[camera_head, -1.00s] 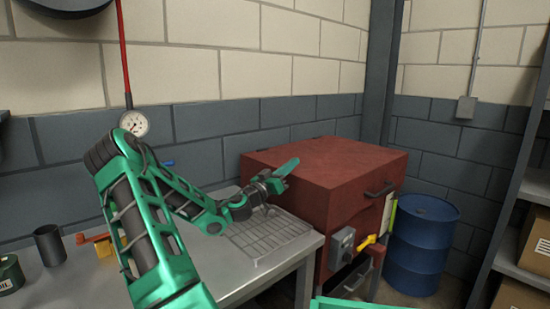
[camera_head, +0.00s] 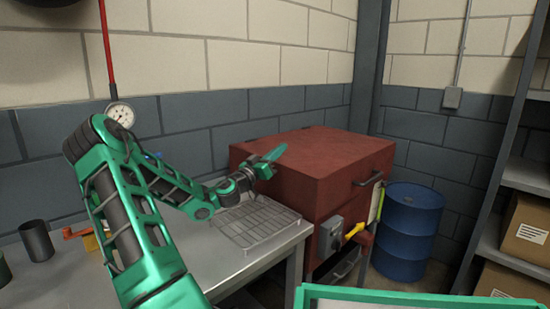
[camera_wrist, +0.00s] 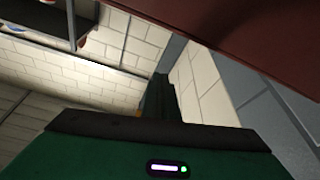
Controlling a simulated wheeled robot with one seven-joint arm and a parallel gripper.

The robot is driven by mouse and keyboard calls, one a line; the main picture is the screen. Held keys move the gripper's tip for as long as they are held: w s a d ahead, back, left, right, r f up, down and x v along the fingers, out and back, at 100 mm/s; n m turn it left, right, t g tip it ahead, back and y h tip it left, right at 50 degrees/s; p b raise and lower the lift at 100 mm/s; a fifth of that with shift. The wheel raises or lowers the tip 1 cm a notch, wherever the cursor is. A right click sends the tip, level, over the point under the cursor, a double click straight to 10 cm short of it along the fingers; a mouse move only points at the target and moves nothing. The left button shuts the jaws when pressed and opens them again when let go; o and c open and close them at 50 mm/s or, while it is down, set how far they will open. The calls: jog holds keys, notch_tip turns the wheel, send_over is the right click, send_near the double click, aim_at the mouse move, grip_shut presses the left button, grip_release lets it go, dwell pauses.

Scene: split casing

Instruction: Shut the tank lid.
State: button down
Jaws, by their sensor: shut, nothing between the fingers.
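The red tank (camera_head: 320,227) stands at the right end of the bench. Its red lid (camera_head: 325,155) lies flat across the top, with a dark handle (camera_head: 368,180) on the front face. No open gap shows under the lid from here. My gripper (camera_head: 274,153) is shut and empty, at the lid's left side by its upper edge. I cannot tell whether it touches the lid. In the wrist view, a dark red surface (camera_wrist: 240,25) runs across the upper right, above the green gripper body. The fingertips are not clear there.
A wire rack (camera_head: 255,222) lies on the grey bench (camera_head: 205,252) below my arm. A grey switch box and yellow lever (camera_head: 354,230) stick out of the tank's front. A blue drum (camera_head: 408,232) stands to the right, with shelves of boxes beyond. A grey cup (camera_head: 37,240) stands at left.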

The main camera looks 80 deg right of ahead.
jog(key=w+r+v, duration=0.1)
jog(key=v, duration=0.8)
jog(key=shift+a, duration=0.2)
jog(key=shift+w, duration=0.1)
